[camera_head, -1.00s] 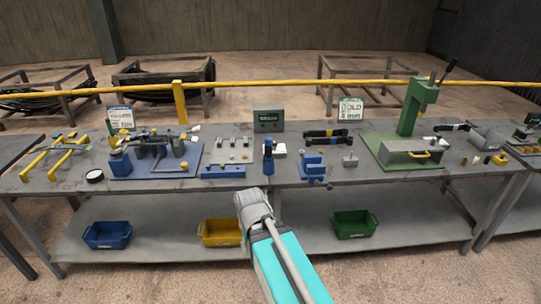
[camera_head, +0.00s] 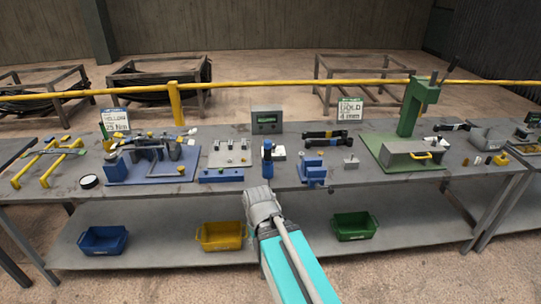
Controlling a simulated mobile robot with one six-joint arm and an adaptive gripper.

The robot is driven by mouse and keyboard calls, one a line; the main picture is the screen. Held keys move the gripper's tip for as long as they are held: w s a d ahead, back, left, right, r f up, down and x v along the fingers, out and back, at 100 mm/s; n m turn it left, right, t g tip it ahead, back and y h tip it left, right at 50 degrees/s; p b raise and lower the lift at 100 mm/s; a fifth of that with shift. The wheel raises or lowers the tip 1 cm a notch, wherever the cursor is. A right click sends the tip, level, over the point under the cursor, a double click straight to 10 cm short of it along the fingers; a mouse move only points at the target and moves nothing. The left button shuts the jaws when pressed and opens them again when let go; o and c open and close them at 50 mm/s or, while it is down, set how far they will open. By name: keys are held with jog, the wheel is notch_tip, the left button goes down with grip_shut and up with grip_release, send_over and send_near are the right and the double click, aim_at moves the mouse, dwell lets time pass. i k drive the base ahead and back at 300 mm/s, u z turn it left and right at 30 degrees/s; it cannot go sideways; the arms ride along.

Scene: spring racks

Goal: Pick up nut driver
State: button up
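I cannot pick out the nut driver for certain. An upright blue tool or fixture (camera_head: 267,158) stands near the bench's front edge, just beyond my arm's end in the picture; it is too small to identify. My teal and grey arm rises from the bottom to a grey wrist (camera_head: 263,204) in front of the bench edge. My gripper's fingers do not show.
The grey bench (camera_head: 350,180) holds a blue fixture plate (camera_head: 190,172) at left and a green press (camera_head: 410,110) at right. A blue block (camera_head: 313,172) sits near the front edge. Blue (camera_head: 104,240), yellow (camera_head: 222,236) and green (camera_head: 354,226) bins stand on the lower shelf.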

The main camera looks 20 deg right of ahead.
aim_at(267, 143)
jog(key=i, duration=0.85)
jog(key=u, duration=0.05)
